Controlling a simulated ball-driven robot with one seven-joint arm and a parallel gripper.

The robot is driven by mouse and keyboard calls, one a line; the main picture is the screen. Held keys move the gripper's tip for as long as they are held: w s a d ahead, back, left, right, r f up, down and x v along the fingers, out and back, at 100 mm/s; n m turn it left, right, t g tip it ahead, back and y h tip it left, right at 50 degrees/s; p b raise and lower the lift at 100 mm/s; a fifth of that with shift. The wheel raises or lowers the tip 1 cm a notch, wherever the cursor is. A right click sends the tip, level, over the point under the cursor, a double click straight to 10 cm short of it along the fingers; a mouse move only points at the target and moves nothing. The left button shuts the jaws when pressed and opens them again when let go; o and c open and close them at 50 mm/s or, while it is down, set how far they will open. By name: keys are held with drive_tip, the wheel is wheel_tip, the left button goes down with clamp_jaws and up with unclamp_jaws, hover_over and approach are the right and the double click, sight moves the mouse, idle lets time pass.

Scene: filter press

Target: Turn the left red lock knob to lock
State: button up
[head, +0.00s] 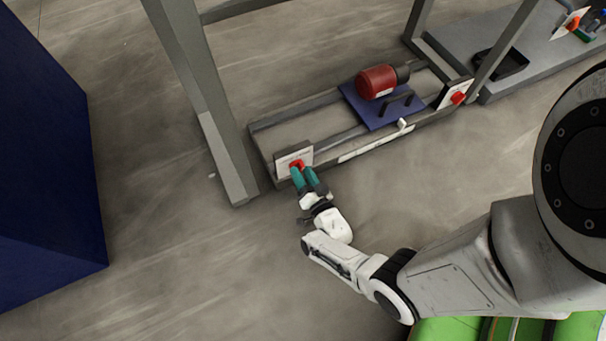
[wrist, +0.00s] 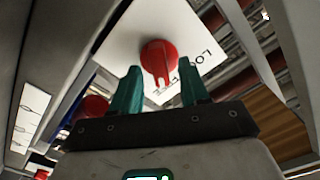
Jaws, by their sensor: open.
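The left red lock knob (head: 297,164) sits on a white plate (head: 283,167) at the left end of the low metal frame. In the wrist view the knob (wrist: 158,62) is a red disc with a narrow grip bar pointing down, on the white plate (wrist: 128,35) with partly hidden dark lettering. My gripper (head: 304,170) is at the knob in the head view. In the wrist view its two teal fingers (wrist: 160,75) stand open, one on each side of the knob's lower part. A gap shows between fingers and bar; contact is not visible.
A second red knob (head: 458,98) on a white plate is at the frame's right end. A red motor (head: 376,82) sits on a blue plate (head: 359,110) between them. A grey post (head: 215,130) stands left of my gripper. Floor (head: 190,270) in front is clear.

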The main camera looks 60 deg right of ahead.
clamp_jaws()
drive_tip(key=shift+n, duration=0.3)
idle(0.3)
drive_tip(key=shift+w+a+f+n, duration=0.1)
drive_tip(key=shift+a+n, duration=0.05)
drive_tip(key=shift+n, duration=3.15)
drive_tip(key=shift+a+n, duration=0.1)
drive_tip(key=shift+n, duration=3.2)
unclamp_jaws()
